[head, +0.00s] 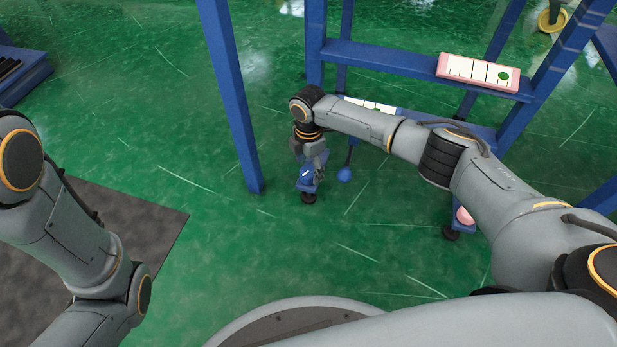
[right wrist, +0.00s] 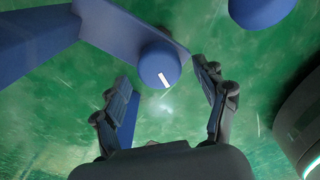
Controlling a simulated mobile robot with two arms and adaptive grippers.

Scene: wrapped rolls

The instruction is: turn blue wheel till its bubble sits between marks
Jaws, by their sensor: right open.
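The blue wheel (right wrist: 157,62), a round knob with a white line on its face, shows at the top centre of the right wrist view. In the head view the blue wheel (head: 305,181) is low on the blue frame. My right gripper (right wrist: 162,78) is open, its fingers spread on either side of the wheel's lower part; I cannot tell whether they touch it. A white level gauge (head: 354,101) with a green bubble (head: 377,108) and dark marks is partly hidden behind my right arm, so the bubble's place between marks is unclear. My left gripper is out of view.
A pink-edged gauge (head: 452,66) with a green bubble right of its middle lies on the upper rail. A pink wheel (head: 465,215) is at the lower right. A blue post (head: 232,100) stands left of my right gripper.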

